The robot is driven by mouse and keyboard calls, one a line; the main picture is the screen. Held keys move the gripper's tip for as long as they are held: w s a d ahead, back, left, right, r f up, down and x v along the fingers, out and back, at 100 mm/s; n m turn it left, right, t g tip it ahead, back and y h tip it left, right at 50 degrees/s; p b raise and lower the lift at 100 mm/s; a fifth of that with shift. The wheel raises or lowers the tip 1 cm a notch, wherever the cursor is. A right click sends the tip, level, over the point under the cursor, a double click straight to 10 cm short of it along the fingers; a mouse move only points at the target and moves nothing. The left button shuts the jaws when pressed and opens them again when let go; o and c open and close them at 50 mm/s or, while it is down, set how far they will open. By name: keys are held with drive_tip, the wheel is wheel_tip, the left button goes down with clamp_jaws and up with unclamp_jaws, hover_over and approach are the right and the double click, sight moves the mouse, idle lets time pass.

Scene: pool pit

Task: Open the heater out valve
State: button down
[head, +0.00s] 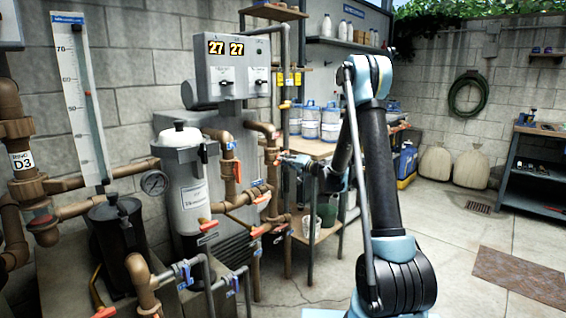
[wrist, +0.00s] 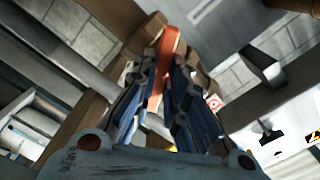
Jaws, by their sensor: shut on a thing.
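An orange-red valve handle (wrist: 168,55) stands between the two blue-padded fingers of my gripper (wrist: 163,80) in the wrist view. The fingers are shut on it, one on each side. In the head view my gripper (head: 283,160) is at the brown pipes right of the grey filter tank, below the heater box (head: 228,72) with its two "27" displays. The gripped handle is mostly hidden there by the gripper. I cannot read a label that names this valve.
Other orange-red handles sit close by, on the upper pipe (head: 231,147) and low down (head: 261,230). A pressure gauge (head: 154,182) is left of the tank. A shelf rack with blue-white canisters (head: 311,122) stands just behind my gripper. Open floor (head: 450,220) lies to the right.

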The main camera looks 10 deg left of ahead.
drive_tip(key=n, duration=1.2)
drive_tip(key=c, duration=1.5)
unclamp_jaws()
drive_tip(key=shift+w+f, duration=0.1)
drive_tip(key=shift+d, duration=0.15)
drive_tip(key=v, duration=0.7)
